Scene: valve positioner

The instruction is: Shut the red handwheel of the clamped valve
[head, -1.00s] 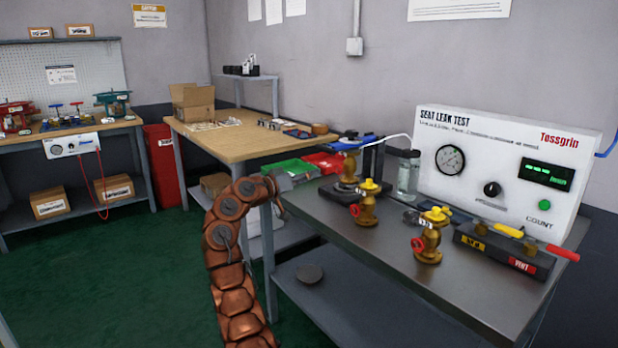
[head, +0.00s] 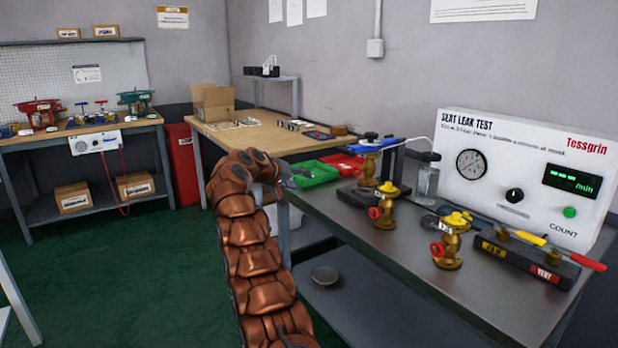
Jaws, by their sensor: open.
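Two loose brass valves with yellow caps stand in front, one nearer the fixture (head: 386,208) and one nearer me (head: 449,248). Each has a small red handwheel on its left side, (head: 374,212) and (head: 437,250). My gripper (head: 287,180) is small and mostly hidden behind my copper arm. It is left of the valves, apart from them, near the green tray.
A seat leak test panel (head: 520,170) stands at the bench's back. A black block with yellow and red handles (head: 515,262) lies before it. Green (head: 314,174) and red (head: 345,164) trays adjoin the wooden table (head: 255,140). The grey bench's front edge (head: 400,290) is clear.

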